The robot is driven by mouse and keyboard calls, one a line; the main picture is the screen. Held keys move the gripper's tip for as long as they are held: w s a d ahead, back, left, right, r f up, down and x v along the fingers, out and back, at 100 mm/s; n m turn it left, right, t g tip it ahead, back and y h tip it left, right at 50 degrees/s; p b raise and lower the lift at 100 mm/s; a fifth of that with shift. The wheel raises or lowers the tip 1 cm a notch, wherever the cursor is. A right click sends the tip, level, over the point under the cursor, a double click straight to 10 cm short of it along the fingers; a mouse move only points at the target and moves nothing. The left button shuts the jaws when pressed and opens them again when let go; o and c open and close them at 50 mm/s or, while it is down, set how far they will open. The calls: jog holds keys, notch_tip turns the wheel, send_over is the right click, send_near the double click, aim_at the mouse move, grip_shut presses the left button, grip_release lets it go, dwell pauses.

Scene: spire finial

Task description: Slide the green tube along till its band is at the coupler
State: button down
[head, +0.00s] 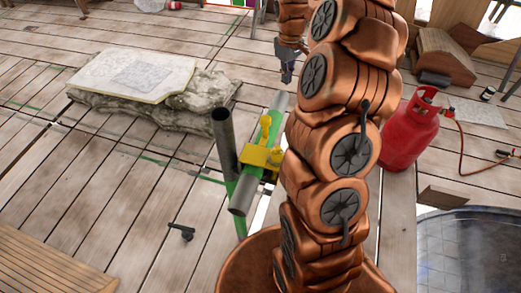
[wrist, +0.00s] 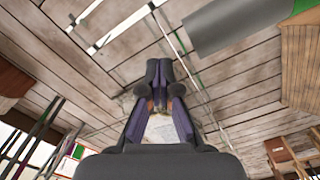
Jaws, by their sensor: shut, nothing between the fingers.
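A tube (head: 241,205) with grey ends and green along its middle lies aslant through the yellow coupler (head: 262,157) in the head view. Green shows on both sides of the coupler; I cannot tell which edge is the band. A dark upright tube (head: 224,135), green lower down, stands beside the coupler on the left. My gripper (head: 287,78) is shut and empty, just beyond the tube's far end and apart from it in the picture. In the wrist view the closed fingers (wrist: 160,72) point at floor boards; a grey tube end (wrist: 235,22) with green beyond shows at upper right.
A pale slab (head: 135,72) on rough stone lies at left. A red gas cylinder (head: 410,132) with a hose stands at right. A small black tool (head: 181,231) lies on the boards. A dark round tub (head: 475,250) is at lower right. Boards left of the tubes are mostly clear.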

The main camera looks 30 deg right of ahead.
aim_at(281, 94)
jog(key=shift+f, duration=0.1)
dwell(0.6)
jog(key=shift+f+b, duration=1.1)
jog(key=shift+f, duration=0.6)
jog(key=shift+s+a+b, duration=0.9)
jog(key=shift+s+a, duration=0.4)
jog(key=shift+a, duration=0.2)
jog(key=shift+s+a+b, duration=0.9)
jog(key=shift+s+a, duration=0.4)
jog(key=shift+a, duration=0.15)
dwell(0.7)
jog(key=shift+w+d, duration=0.65)
jog(key=shift+d, duration=0.1)
jog(key=shift+r+p, duration=1.15)
jog(key=shift+r, duration=2.85)
